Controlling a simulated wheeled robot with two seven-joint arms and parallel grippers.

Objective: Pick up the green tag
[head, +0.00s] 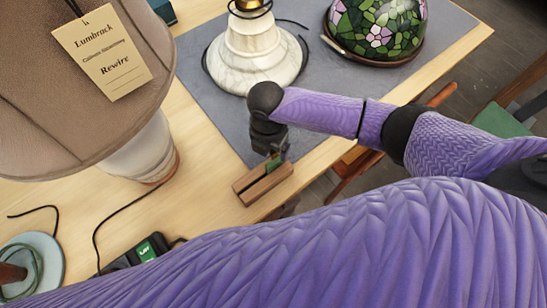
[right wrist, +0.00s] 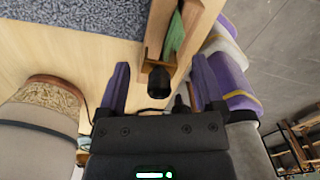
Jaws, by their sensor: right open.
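A green piece (head: 273,163), which looks like the green tag, stands at a small wooden holder (head: 262,187) near the table's front right edge. In the right wrist view the green piece (right wrist: 175,35) lies between the wooden walls of the holder (right wrist: 190,24). My right gripper (head: 275,153) is just above the holder and partly hides the green piece in the head view. In the right wrist view its two fingers are apart (right wrist: 160,82), with a dark rounded thing (right wrist: 159,84) in line with the gap. I see no grip on the tag. My left gripper is not in view.
A brown-shaded lamp (head: 60,90) with a cream paper tag (head: 102,52) stands at left. A white lamp base (head: 255,55) and a stained-glass shade (head: 376,28) are on the grey mat (head: 205,52). A black device (head: 140,254) and cords lie in front.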

